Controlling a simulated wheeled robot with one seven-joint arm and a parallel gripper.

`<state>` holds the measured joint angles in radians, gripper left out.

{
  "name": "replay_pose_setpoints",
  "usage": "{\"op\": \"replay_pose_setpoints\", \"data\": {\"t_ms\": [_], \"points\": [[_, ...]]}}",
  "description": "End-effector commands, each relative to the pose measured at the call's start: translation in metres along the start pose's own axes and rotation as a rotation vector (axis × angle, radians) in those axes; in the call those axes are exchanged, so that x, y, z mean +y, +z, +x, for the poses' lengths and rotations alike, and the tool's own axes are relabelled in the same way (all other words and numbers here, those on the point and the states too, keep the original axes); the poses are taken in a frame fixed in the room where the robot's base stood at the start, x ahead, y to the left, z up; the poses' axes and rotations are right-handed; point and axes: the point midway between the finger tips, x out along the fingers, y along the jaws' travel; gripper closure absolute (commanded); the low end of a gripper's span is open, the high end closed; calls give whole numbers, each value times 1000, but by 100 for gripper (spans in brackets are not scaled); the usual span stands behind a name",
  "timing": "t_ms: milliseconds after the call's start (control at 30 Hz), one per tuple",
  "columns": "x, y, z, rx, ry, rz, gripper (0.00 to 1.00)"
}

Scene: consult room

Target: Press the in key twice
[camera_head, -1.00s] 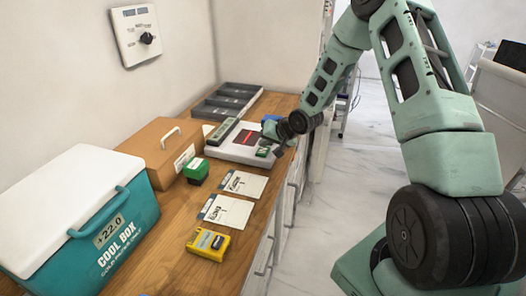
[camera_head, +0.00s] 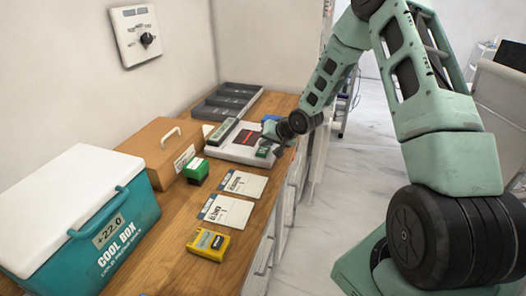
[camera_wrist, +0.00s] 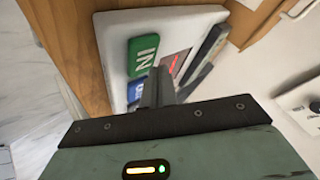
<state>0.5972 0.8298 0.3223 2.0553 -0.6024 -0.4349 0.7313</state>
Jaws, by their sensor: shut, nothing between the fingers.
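The white console (camera_head: 224,149) lies on the wooden counter. Its green IN key (camera_wrist: 143,54) shows in the wrist view, upside down, and in the head view (camera_head: 263,152) at the console's near right corner. A blue key (camera_wrist: 135,92) is beside it, partly hidden by my fingers. A dark panel with red marks (camera_wrist: 175,62) is on the console's face. My gripper (camera_wrist: 159,75) is shut and empty, its fingertips just beside the IN key and in front of the blue key. I cannot tell whether the tips touch the console.
A grey compartment tray (camera_head: 228,101) is behind the console. Two white cards (camera_head: 228,211), a green box (camera_head: 195,170), a yellow device (camera_head: 208,244), a brown case (camera_head: 160,150) and a teal cool box (camera_head: 118,235) stand nearer. A dial panel (camera_head: 137,35) is on the wall.

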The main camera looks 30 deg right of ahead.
Motion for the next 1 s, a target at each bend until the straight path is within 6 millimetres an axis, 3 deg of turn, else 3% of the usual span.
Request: {"op": "replay_pose_setpoints", "data": {"t_ms": [1000], "points": [[5,5,7,0,0,0,100]]}}
